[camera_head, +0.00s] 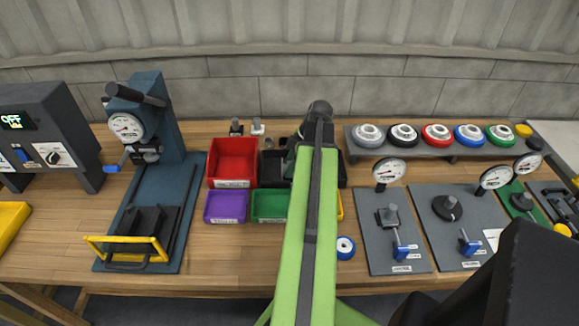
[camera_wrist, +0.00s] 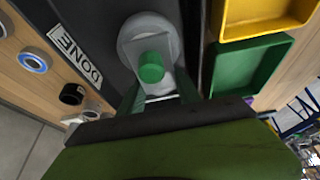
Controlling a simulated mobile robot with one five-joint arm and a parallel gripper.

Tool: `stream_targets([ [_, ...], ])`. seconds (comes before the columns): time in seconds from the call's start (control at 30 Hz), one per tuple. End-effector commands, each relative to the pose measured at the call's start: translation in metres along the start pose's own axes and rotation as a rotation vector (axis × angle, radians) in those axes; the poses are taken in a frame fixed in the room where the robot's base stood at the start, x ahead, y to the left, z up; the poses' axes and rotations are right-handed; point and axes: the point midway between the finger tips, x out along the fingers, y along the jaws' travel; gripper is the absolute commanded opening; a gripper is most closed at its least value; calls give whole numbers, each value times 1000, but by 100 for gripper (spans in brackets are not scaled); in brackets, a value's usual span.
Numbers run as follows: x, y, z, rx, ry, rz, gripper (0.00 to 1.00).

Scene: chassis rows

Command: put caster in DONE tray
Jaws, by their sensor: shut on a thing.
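The caster (camera_wrist: 148,43) shows in the wrist view as a grey round and square piece with a green stub facing the camera. My gripper (camera_wrist: 155,98) is shut on it, with green fingers on either side of the stub. The caster is over the dark DONE tray (camera_wrist: 95,25), whose white label is on the tray's left side in that view. I cannot tell whether the caster touches the tray floor. In the head view my gripper (camera_head: 310,130) is at the back row of bins, and my green arm hides the caster and much of the tray.
Green (camera_wrist: 245,70) and yellow (camera_wrist: 262,15) bins adjoin the tray. A red bin (camera_head: 232,160), dark bin (camera_head: 273,169) and purple bin (camera_head: 226,207) stand left of my arm. A blue-rimmed wheel (camera_head: 345,247) lies in front. Gauge panels (camera_head: 400,235) are to the right.

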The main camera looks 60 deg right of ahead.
Motion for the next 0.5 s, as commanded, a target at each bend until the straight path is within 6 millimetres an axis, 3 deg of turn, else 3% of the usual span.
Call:
stream_targets([
  [0.4, 5, 0, 2, 0, 1, 0, 0],
  [0.43, 5, 0, 2, 0, 1, 0, 42],
  [0.5, 5, 0, 2, 0, 0, 0, 52],
])
